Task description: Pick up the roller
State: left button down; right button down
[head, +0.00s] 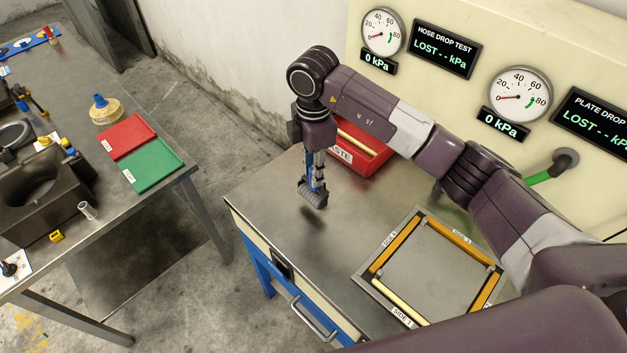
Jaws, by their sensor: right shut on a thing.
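The roller (313,195) has a grey ribbed head and a blue handle. It hangs head down above the left part of the metal workbench (270,195), with a dark shadow beneath it, apparently clear of the surface. My right gripper (317,168) points down and is shut on the roller's handle. The arm hides part of the grip, and the fingers are small in this view. My left gripper is not in view.
A red waste bin (365,158) stands behind the roller. A square plate (432,275) with yellow strips lies to the right. Gauges (382,32) line the back panel. Another table (80,215) at left carries red (126,136) and green (153,165) trays.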

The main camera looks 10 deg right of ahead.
notch_tip(320, 180, up, 7)
jog(key=shift+w+r+b, duration=0.1)
jog(key=shift+r+b, duration=0.1)
jog(key=shift+b, duration=0.85)
notch_tip(320, 180, up, 9)
jog(key=c, duration=2.4)
grip_release()
jog(key=c, duration=0.3)
